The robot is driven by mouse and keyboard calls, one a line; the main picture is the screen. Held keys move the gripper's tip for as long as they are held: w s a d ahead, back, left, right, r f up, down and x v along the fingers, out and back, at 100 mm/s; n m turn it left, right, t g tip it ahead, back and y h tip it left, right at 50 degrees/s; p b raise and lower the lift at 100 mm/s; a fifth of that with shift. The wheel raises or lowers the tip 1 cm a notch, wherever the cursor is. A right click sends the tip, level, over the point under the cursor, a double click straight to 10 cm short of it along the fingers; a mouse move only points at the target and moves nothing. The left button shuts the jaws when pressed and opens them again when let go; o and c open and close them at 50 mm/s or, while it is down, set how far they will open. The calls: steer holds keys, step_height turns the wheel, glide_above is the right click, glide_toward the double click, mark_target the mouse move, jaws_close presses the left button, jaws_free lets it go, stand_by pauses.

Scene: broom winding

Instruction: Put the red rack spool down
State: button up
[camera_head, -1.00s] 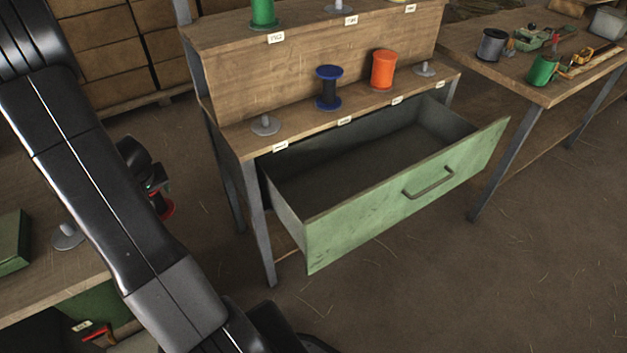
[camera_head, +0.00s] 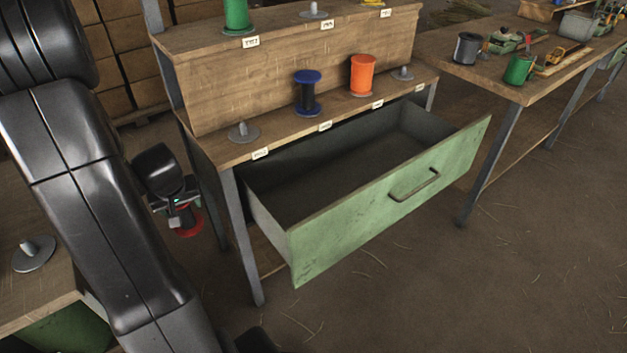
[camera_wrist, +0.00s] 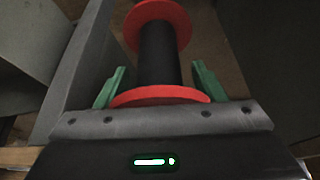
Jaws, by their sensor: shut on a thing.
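The red rack spool has red flanges and a dark, black-looking core. It fills the middle of the wrist view (camera_wrist: 158,55), between the two green fingers of my gripper (camera_wrist: 158,88), which is shut on it. In the head view, my gripper (camera_head: 178,205) is left of the rack, and one red flange of the spool (camera_head: 187,224) shows below it. The spool hangs in the air beside the rack's left leg. My arm and gripper hide much of it in the head view.
The wooden rack shelf (camera_head: 225,150) holds an empty peg (camera_head: 243,132), a blue spool (camera_head: 307,92) and an orange spool (camera_head: 362,75). Below it a green drawer (camera_head: 390,205) stands open and empty. Another empty peg (camera_head: 33,253) is on the left bench. A cluttered table (camera_head: 500,75) stands right.

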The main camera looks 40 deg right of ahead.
steer(key=s+d+r+m, duration=0.2)
steer(key=s+d+r, duration=0.2)
steer(key=s+d, duration=0.3)
steer(key=s+d+r+m+g+h, duration=0.1)
steer(key=s+d+r, duration=0.3)
steer(key=d, duration=1)
steer(key=s+d+r+m+h, duration=0.1)
steer(key=s+d+r+m, duration=0.3)
steer(key=s+d, duration=0.6)
steer(key=shift+d+r, duration=0.35)
steer(key=shift+r, duration=0.1)
steer(key=shift+w, duration=0.1)
